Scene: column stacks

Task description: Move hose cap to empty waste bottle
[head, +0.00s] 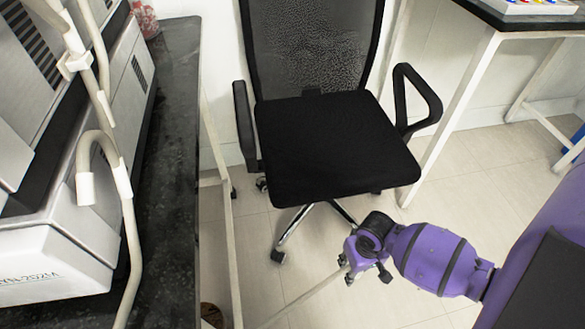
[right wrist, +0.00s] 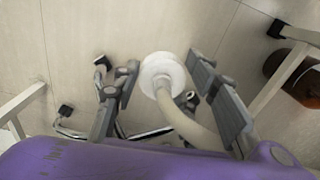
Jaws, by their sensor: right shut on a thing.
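The hose cap (right wrist: 160,74) is a round white disc with a pale hose (right wrist: 185,122) running from it, in the right wrist view. My right gripper (right wrist: 160,83) is shut on the cap, with a finger on either side. In the head view my right gripper (head: 362,262) is in front of the chair, above the floor. The pale hose (head: 303,297) runs from it down to the lower left. A brown bottle (right wrist: 283,72) shows at the right edge of the wrist view, apart from the cap. Part of it shows at the bottom of the head view (head: 211,314). My left gripper is out of view.
A black office chair (head: 335,150) stands just behind my right gripper. A dark bench (head: 172,190) with grey lab machines (head: 60,250) and white tubing (head: 130,225) is on the left. A white-legged table (head: 470,100) is at the right.

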